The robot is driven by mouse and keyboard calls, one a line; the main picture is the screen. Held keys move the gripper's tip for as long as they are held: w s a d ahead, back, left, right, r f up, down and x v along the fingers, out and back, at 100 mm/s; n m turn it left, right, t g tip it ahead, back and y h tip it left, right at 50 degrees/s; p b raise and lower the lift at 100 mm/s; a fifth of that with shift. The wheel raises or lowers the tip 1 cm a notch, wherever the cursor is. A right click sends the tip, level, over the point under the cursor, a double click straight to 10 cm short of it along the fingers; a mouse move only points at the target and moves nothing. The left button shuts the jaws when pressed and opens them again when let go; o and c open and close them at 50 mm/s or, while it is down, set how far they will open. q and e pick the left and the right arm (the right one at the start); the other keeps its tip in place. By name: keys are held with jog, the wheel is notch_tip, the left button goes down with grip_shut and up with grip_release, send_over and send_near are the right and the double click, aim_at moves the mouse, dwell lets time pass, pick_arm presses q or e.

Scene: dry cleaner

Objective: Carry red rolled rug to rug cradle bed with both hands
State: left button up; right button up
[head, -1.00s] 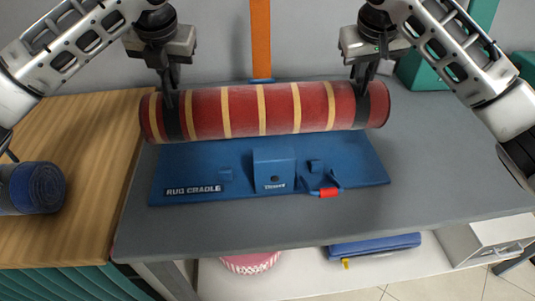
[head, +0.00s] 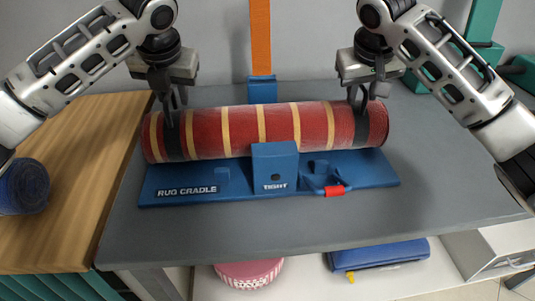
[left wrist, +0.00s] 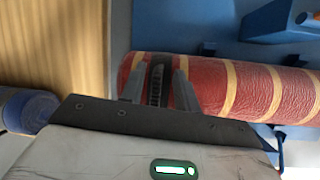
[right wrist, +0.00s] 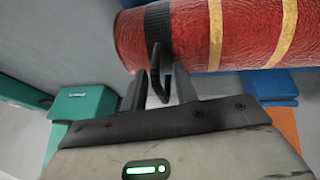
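The red rolled rug (head: 208,132), with tan stripes and a dark strap near each end, lies lengthwise on the blue rug cradle (head: 240,186). The cradle's front block (head: 275,168) hides part of the rug, and a rear blue block (head: 262,90) rises behind it. The rug appears to rest in the bed; its underside is hidden. My left gripper (head: 175,110) is at the left strap, its fingers apart on either side of the strap handle (left wrist: 158,82). My right gripper (head: 360,98) is at the right strap, its fingers apart around the handle loop (right wrist: 160,72).
An orange upright strip (head: 260,38) stands behind the cradle. A blue roll (head: 22,187) lies on the wooden counter (head: 85,185) at left. A red-tipped latch (head: 334,190) is on the cradle's front. The grey tabletop (head: 440,175) is clear at right.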

pick_arm(q)
jog(key=shift+r, duration=0.1)
pick_arm(e)
jog(key=shift+d, duration=0.1)
pick_arm(q)
jog(key=shift+r, duration=0.15)
pick_arm(e)
jog(key=shift+r, duration=0.1)
pick_arm(q)
jog(key=v, duration=1.1)
jog(key=shift+s+r, duration=0.2)
jog(key=shift+r, duration=0.15)
pick_arm(e)
jog(key=v, duration=1.2)
